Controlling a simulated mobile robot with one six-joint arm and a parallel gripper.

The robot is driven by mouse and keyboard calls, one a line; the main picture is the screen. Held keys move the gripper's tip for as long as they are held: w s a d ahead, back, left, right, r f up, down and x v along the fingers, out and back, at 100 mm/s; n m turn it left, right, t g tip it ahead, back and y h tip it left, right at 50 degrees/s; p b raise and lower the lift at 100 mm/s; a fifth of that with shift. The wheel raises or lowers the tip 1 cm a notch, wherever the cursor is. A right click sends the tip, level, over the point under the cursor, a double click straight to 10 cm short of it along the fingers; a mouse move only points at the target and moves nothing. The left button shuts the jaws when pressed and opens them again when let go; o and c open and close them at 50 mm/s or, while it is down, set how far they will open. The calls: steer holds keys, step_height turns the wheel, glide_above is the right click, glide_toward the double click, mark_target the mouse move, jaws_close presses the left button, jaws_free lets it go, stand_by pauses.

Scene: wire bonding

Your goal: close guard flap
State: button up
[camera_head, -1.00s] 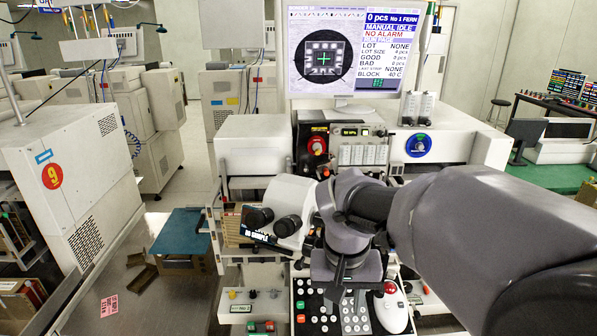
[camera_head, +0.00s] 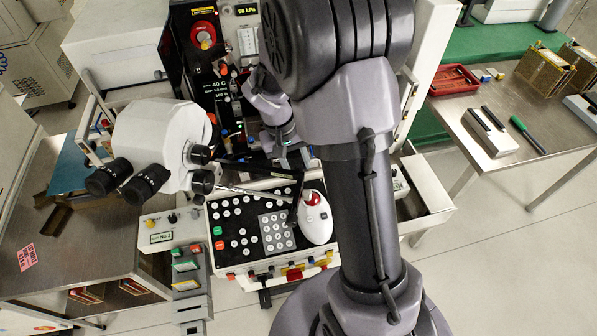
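The wire bonder fills the middle of the view, with its white microscope head (camera_head: 165,140) and black eyepieces left of my arm. My gripper (camera_head: 289,155) is small and partly hidden by my own arm. It is low over the work area, just behind the keypad panel (camera_head: 245,230). I cannot tell whether its fingers are open or touching anything. A dark, narrow bar (camera_head: 250,168) runs across the work area beside the gripper. I cannot tell whether it is the guard flap, and no other flap can be made out.
A white mouse-like control with a red top (camera_head: 315,218) sits at the panel's right. A dark front panel with a red knob (camera_head: 204,36) stands behind. A steel table (camera_head: 500,165) at right holds a red tray (camera_head: 454,80) and a green-handled tool (camera_head: 527,134).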

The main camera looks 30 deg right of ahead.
steer(key=x, duration=0.3)
steer(key=shift+w+d, duration=0.1)
steer(key=shift+r, duration=0.1)
jaws_close()
stand_by(1.2)
